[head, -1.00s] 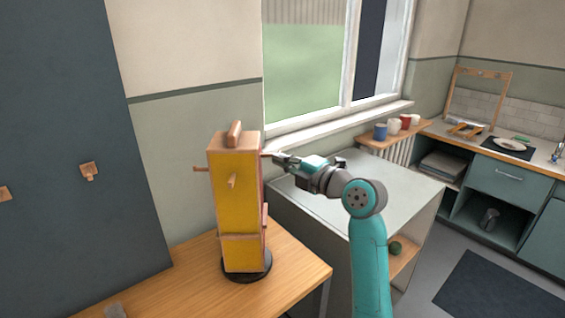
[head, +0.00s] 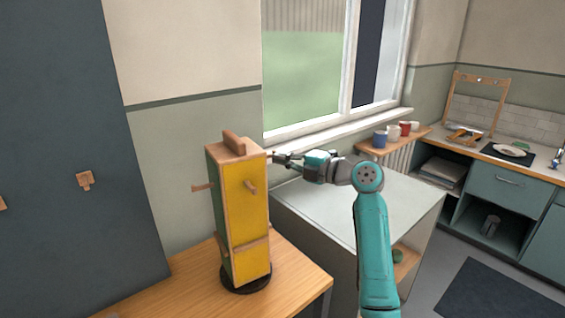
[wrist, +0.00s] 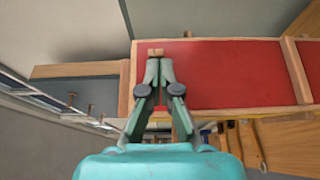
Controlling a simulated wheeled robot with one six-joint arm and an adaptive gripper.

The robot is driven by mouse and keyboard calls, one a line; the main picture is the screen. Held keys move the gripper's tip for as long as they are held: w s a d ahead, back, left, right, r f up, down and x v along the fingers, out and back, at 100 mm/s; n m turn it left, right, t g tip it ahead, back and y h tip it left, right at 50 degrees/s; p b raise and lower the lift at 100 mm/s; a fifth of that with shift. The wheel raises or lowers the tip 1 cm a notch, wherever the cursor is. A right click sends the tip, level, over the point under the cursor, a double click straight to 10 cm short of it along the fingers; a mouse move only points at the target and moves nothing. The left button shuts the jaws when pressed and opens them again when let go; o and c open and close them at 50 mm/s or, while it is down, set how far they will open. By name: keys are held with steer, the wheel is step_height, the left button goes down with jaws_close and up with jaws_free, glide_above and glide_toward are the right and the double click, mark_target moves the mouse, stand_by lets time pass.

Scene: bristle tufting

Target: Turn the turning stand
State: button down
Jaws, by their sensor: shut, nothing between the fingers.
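The turning stand (head: 246,205) is a tall wooden-edged box with pegs, upright on a black round base (head: 246,281) on the wooden table. In the head view its yellow face points forward and to the right, and a narrow greenish face shows on the left. In the wrist view its red face (wrist: 235,75) fills the upper right. My gripper (head: 273,158) is at the stand's upper right side, behind the yellow face's edge. In the wrist view its shut fingertips (wrist: 158,62) are at a small wooden peg (wrist: 155,52) on the red face; whether they touch is unclear.
A wooden table (head: 180,289) carries the stand. A light-topped cabinet (head: 355,215) stands to the right, under my arm. A window sill (head: 340,122) runs behind. A dark panel with pegs (head: 85,181) is at the left. Mugs (head: 392,131) stand on a shelf farther right.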

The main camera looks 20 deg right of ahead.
steer(key=shift+w, duration=0.95)
